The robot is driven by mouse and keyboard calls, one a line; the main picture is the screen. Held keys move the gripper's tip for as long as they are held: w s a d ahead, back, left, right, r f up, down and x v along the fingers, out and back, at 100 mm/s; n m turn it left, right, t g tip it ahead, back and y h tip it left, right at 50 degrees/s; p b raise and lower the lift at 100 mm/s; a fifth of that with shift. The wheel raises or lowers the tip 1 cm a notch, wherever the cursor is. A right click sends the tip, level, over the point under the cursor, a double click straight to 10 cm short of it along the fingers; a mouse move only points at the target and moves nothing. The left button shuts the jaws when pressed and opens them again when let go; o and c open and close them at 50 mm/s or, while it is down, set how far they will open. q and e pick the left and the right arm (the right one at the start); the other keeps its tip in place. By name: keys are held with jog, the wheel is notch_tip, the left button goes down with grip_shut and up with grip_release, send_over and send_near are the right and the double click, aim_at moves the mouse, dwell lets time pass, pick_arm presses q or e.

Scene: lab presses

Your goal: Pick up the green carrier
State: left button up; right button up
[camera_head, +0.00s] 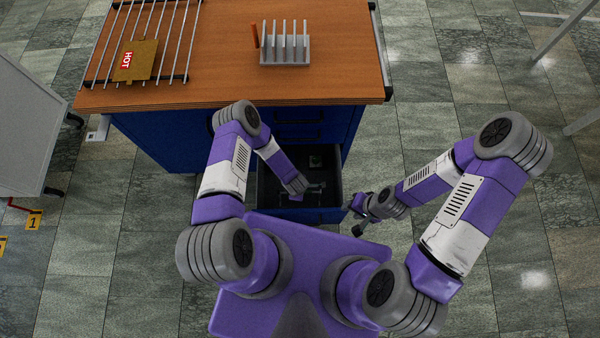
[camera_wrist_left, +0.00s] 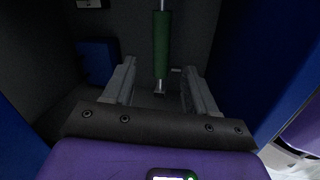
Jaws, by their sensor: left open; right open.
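The green carrier (camera_wrist_left: 161,47) shows in the left wrist view as a green cylinder on a metal rod, inside a dark drawer. My left gripper (camera_wrist_left: 160,75) is open, with its two fingers on either side of the carrier's lower rod; contact cannot be told. In the head view my left gripper (camera_head: 313,188) is down inside the open drawer (camera_head: 318,215), and the carrier cannot be made out there. My right gripper (camera_head: 357,220) is open and empty, outside the drawer at its right.
The blue cabinet (camera_head: 160,140) has a wooden top (camera_head: 220,60). On it stand a white rack (camera_head: 286,50), an orange stick (camera_head: 254,35), and a metal grate (camera_head: 160,15) with a HOT sign (camera_head: 135,61). A blue block (camera_wrist_left: 98,60) lies in the drawer. Drawer walls are close around my left gripper.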

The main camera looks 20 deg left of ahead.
aim_at(308, 192)
pick_arm(q)
jog(key=f+b, duration=0.1)
jog(key=f, duration=0.2)
jog(key=w+f+n+b, duration=0.1)
jog(key=f+b, duration=0.1)
jog(key=f, duration=0.1)
jog(key=f+n+b, duration=0.1)
jog(key=f, duration=0.2)
jog(key=shift+w+a+f+y, duration=0.25)
jog(key=shift+a+f+y, duration=0.05)
jog(key=shift+a+f, duration=0.1)
jog(key=shift+r, duration=0.1)
grip_shut()
